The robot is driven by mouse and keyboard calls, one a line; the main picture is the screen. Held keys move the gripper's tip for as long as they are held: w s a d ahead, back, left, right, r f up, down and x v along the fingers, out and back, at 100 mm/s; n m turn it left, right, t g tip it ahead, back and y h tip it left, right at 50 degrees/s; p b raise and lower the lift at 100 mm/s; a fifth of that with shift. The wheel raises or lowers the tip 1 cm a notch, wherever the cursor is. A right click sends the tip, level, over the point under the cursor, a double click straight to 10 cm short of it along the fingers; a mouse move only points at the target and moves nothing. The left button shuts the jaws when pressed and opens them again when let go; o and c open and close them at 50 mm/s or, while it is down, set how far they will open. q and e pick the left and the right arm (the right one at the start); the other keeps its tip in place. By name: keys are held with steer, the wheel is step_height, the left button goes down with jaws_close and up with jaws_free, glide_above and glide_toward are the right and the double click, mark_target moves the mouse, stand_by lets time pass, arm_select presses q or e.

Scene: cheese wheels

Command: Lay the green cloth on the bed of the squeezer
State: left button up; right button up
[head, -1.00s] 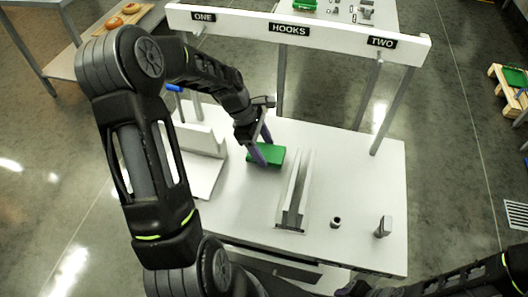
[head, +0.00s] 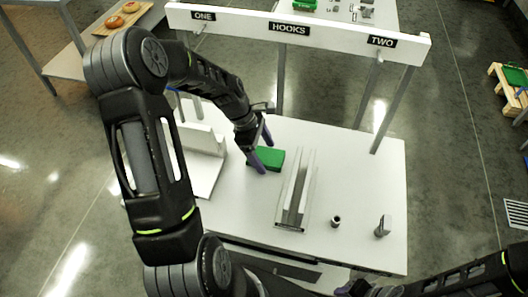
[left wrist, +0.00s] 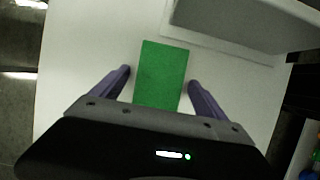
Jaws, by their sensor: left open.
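The green cloth (head: 270,158) is a small flat-looking green rectangle on the white table. My left gripper (head: 266,157) is over it, with its purple fingers apart. In the left wrist view the cloth (left wrist: 162,72) lies between the two open fingers (left wrist: 160,76), with a gap on each side; its near end is hidden by the gripper body. A white fixture with a flat base plate (head: 207,182) and upright blocks stands left of the cloth, partly behind my arm; it may be the squeezer. My right arm is at the bottom right, its gripper unclear at the picture's edge.
A long grey channel (head: 296,190) stands right of the cloth. A small dark-mouthed cup (head: 336,221) and a small upright metal piece (head: 382,227) are farther right. A white beam labelled HOOKS (head: 300,32) spans the table's back. Bare table (head: 360,180) lies on the right.

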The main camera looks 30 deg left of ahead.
arm_select(q)
steer(key=shift+r, duration=0.25)
steer(key=b+v, duration=0.1)
steer(key=v, duration=0.6)
steer(key=shift+s+a+r, duration=0.1)
steer(key=shift+r, duration=0.05)
stand_by(0.4)
